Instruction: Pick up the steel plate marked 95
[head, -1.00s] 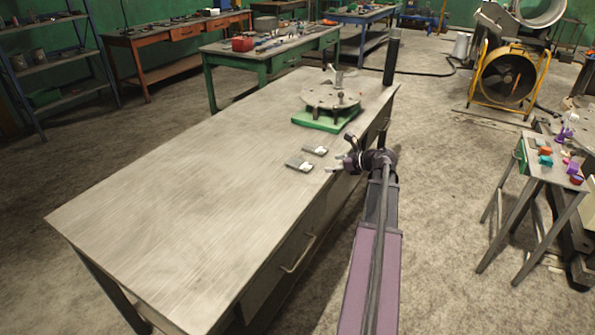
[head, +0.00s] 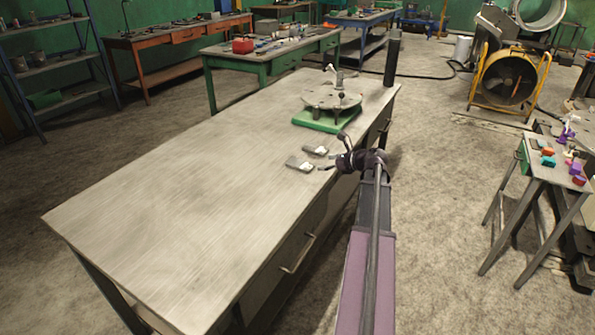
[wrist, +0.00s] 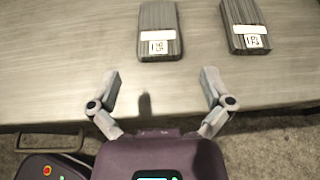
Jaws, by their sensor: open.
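Two dark grey steel plates lie flat on the long workbench, each with a white label. The nearer plate (head: 300,164) is the left plate (wrist: 160,22) in the wrist view, and the farther plate (head: 315,150) is the right plate (wrist: 242,18). My gripper (wrist: 159,78) is open and empty at the bench's edge. Its fingers spread on either side of the left plate's line, short of that plate. In the head view my gripper (head: 331,164) is just right of the plates.
The workbench (head: 170,200) is bare at its near left. Beyond the plates stands a round perforated disc (head: 331,97) on a green base (head: 326,121). A dark post (head: 392,58) rises at the bench's far corner. A small stand (head: 548,165) with coloured parts is at right.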

